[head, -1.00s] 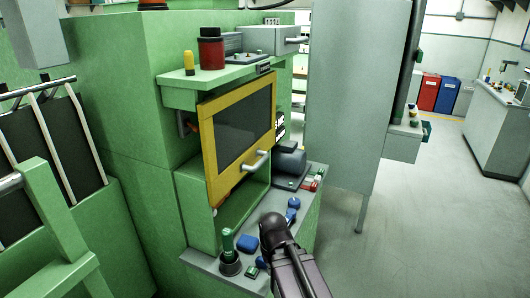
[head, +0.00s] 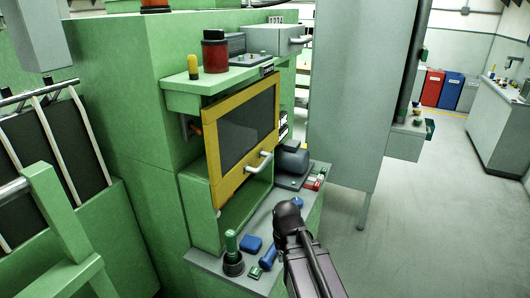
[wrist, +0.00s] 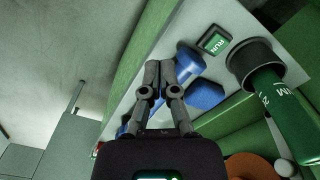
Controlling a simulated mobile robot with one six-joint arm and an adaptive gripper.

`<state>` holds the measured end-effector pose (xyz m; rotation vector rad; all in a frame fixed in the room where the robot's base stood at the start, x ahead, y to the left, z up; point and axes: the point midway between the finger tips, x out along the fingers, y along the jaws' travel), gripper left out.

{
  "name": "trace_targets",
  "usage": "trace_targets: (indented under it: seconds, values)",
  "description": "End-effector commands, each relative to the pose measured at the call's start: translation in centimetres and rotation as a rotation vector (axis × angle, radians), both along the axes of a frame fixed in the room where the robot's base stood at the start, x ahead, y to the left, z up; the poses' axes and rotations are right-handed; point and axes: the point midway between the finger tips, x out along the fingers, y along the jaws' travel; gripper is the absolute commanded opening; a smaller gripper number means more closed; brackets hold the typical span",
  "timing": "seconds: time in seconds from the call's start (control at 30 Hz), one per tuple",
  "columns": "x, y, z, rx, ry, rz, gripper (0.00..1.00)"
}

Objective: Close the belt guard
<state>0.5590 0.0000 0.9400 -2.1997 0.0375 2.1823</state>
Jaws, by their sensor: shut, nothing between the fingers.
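The belt guard (head: 211,160) is a yellow-framed panel with a dark window and a pale handle (head: 259,162) at its lower right. In the head view it hangs tilted outward over the green housing (head: 205,225), leaving the lower part of the housing open. My arm reaches in at the bottom of the head view, in front of and below the guard; its fingertips cannot be made out there. In the wrist view my gripper (wrist: 160,72) has its fingers together and empty, above the grey ledge near blue objects. The guard is not clearly identifiable in the wrist view.
On the grey ledge (head: 205,262) stand a green-handled tool in a dark cup (head: 233,263), a blue block (head: 251,243), a blue dumbbell-shaped piece (head: 268,256) and a dark motor (head: 292,160). A grey cabinet (head: 350,100) stands behind. Open floor (head: 425,220) lies at right.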

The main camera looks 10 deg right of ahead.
Motion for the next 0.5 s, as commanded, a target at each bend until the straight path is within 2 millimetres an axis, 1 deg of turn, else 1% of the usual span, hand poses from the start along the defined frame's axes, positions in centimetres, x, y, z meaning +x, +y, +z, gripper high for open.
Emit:
trace_targets:
  seconds: [0.03, 0.5]
  values:
    - [0.9, 0.0, 1.7, 0.004, -0.002, -0.013, 0.00]
    - [7.7, -0.2, 11.0, 0.046, -0.023, -0.168, 0.00]
